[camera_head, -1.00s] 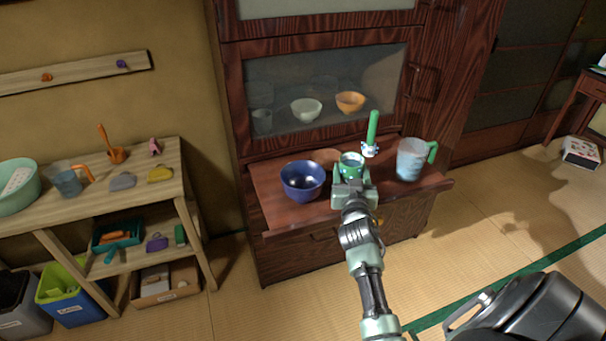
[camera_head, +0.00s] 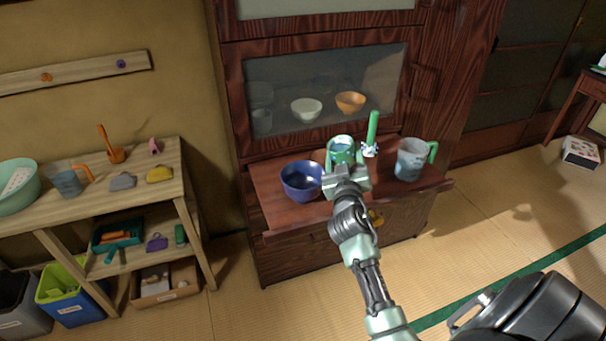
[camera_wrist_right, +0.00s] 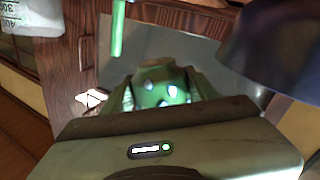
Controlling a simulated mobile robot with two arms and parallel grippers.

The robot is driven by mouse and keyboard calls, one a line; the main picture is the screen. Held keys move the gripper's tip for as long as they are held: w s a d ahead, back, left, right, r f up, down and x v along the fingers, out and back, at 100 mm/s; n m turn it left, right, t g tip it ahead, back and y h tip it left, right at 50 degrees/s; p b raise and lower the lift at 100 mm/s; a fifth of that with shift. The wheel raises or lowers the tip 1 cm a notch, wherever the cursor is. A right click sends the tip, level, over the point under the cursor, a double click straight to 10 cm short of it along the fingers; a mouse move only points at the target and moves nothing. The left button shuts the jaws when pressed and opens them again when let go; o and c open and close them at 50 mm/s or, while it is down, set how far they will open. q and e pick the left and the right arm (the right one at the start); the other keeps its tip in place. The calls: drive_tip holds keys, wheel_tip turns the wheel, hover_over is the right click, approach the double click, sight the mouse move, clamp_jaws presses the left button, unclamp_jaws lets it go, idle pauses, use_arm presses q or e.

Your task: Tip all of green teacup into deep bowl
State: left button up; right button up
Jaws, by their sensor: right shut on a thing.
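The green teacup (camera_head: 341,146) is held by my right gripper (camera_head: 341,160), above the cabinet shelf and to the right of the deep bowl. In the right wrist view the teacup (camera_wrist_right: 161,88), green with pale spots, sits between the two fingers of the gripper (camera_wrist_right: 160,92). The cup looks roughly upright; its contents show bluish in the head view. The dark blue deep bowl (camera_head: 302,181) stands on the shelf, and the bowl (camera_wrist_right: 275,55) also shows at the upper right of the right wrist view. My left gripper is not in view.
A measuring jug (camera_head: 411,160) with a green handle stands right on the shelf (camera_head: 278,212). A green-handled brush (camera_head: 372,133) stands upright close to the cup's right. Behind glass are a white bowl (camera_head: 306,109) and an orange bowl (camera_head: 350,102).

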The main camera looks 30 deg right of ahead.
sight(334, 153)
drive_tip(key=shift+w+a+r+n+t, duration=0.25)
drive_tip(key=shift+a+r+n, duration=0.2)
drive_tip(key=shift+n, duration=0.45)
drive_tip(key=shift+w+a+r+n+t, duration=0.25)
drive_tip(key=shift+a+n, duration=0.3)
drive_tip(key=shift+n, duration=0.35)
idle(0.5)
drive_tip(key=shift+a+r+n+t, duration=0.15)
drive_tip(key=shift+r+n, duration=0.3)
drive_tip(key=shift+n, duration=0.45)
drive_tip(key=shift+r+n+t, duration=0.15)
drive_tip(key=shift+r+n, duration=0.25)
drive_tip(key=shift+n, duration=0.5)
idle(0.7)
drive_tip(key=shift+f+n+t, duration=0.3)
drive_tip(key=shift+f+n, duration=0.05)
drive_tip(key=shift+n, duration=0.65)
idle(0.5)
drive_tip(key=shift+a+r+n+y, duration=0.15)
drive_tip(key=shift+r+n+y, duration=0.25)
drive_tip(key=shift+n, duration=0.6)
drive_tip(key=shift+w+a+r+n, duration=0.1)
drive_tip(key=shift+w+a+n, duration=0.15)
drive_tip(key=shift+n, duration=0.15)
